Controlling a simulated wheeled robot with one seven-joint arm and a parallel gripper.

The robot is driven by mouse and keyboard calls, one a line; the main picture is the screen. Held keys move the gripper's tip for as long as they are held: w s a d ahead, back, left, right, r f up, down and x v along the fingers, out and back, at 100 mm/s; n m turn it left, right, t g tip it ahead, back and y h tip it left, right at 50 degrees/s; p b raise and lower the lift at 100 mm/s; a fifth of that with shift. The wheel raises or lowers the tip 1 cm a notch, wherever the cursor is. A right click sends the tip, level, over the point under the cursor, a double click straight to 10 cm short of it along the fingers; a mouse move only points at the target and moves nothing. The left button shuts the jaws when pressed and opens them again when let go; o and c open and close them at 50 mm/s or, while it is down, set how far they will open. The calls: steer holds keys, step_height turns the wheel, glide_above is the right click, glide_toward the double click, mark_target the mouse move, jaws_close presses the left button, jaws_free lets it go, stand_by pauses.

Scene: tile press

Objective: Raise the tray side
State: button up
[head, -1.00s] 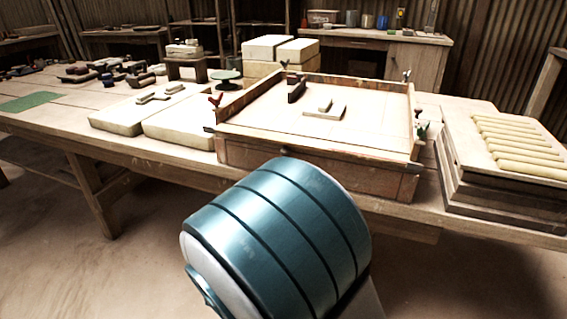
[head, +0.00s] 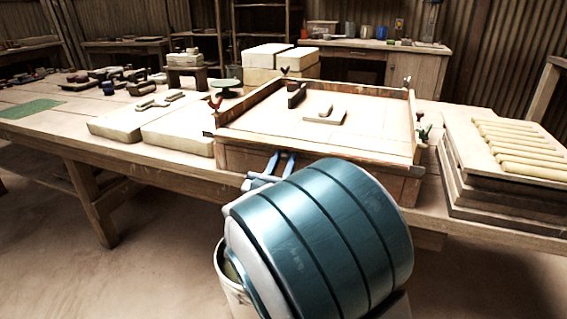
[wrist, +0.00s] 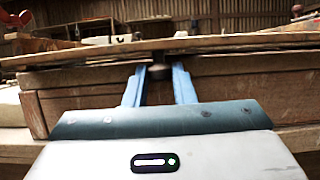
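The wooden tray (head: 228,143) sits on the workbench, with raised sides at the left, back and right. Its front side lies low, and the front wooden face (head: 330,174) of the box shows below it. My gripper (head: 283,154) is at the front of the tray, left of its middle, with two blue fingers pointing at it. In the wrist view my gripper (wrist: 158,72) has its fingers apart, with a small dark round knob (wrist: 160,72) between their tips, below the tray's front edge. I see gaps beside the knob.
A trowel-like tool (head: 325,116) and a dark block (head: 296,95) lie in the tray. Pale slabs (head: 178,127) lie to the left. A board with rolled clay (head: 512,145) stands on the right. A bucket (head: 232,283) stands on the floor below my arm.

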steer(key=shift+c, duration=0.7)
steer(key=shift+r+p, duration=0.1)
steer(key=shift+p, duration=0.25)
